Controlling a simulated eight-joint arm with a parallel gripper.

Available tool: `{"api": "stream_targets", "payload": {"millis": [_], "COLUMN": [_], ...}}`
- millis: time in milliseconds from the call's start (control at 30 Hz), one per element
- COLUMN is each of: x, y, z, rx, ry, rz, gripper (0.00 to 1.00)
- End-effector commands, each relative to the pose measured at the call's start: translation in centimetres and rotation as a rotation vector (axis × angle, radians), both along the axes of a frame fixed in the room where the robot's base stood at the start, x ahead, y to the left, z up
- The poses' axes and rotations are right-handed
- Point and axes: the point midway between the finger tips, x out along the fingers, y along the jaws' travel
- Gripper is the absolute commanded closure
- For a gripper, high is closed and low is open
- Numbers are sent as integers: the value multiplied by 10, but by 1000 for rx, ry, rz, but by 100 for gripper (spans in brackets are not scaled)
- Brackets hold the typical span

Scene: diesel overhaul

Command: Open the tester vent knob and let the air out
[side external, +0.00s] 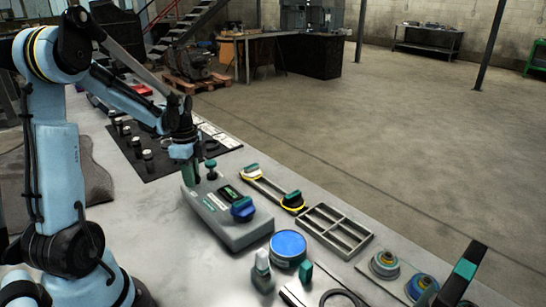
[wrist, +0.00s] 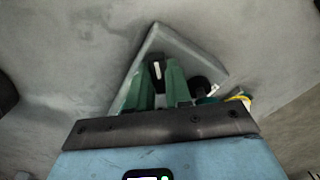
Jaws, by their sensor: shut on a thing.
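The tester is a grey box (side external: 235,228) with a small lit screen and a blue-and-green knob (side external: 243,209) on its top. In the wrist view, a corner of the tester (wrist: 190,48) shows beyond my fingers. My gripper (side external: 191,178) points down at the tester's back left corner. In the wrist view my green fingers (wrist: 160,82) are shut on a small dark knob with a white mark (wrist: 157,70), which looks like the vent knob. Its lower part is hidden by the fingers. The side view hides this knob behind my gripper.
Another dark knob (side external: 211,166) with a green top stands close right of my gripper. A yellow-and-black tool (side external: 292,201), a grey divided tray (side external: 333,231) and a blue-lidded tin (side external: 288,244) lie to the right. A dark mat (side external: 160,160) with several cylindrical parts lies behind.

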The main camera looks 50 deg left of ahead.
Motion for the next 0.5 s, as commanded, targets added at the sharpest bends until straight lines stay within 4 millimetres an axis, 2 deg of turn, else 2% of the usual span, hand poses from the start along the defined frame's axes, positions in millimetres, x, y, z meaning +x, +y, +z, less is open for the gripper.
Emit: {"api": "stream_targets", "payload": {"millis": [267, 500], "x": [0, 0], "y": [1, 1], "z": [0, 0], "rx": [1, 1], "ry": [0, 1], "rz": [-11, -261], "gripper": [100, 100]}}
